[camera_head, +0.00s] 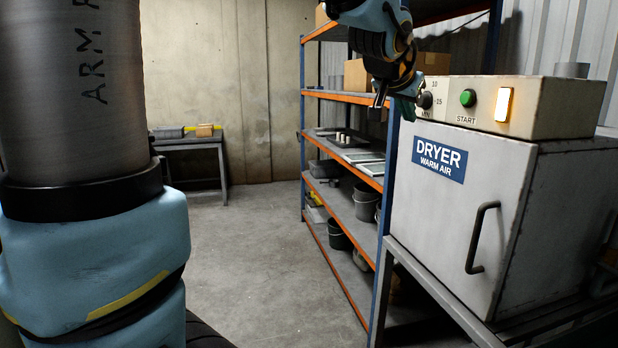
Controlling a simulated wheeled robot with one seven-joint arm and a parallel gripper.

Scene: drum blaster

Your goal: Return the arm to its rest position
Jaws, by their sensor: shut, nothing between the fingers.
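My gripper (391,108) hangs at the upper middle of the head view, pointing down at the end of my blue and black arm. Its fingers are shut with nothing between them. It appears in front of the shelf rack and just left of the dryer's control panel (518,105). Whether it touches the panel or its dial (425,100) cannot be told. A thick part of my own arm fills the left side of the view.
The white dryer (470,220) stands at right, door shut, with a green start button (467,97) and a lit amber lamp (503,104). An orange and blue rack (304,160) holds buckets and trays. A small table (190,143) stands behind. The middle floor (265,260) is clear.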

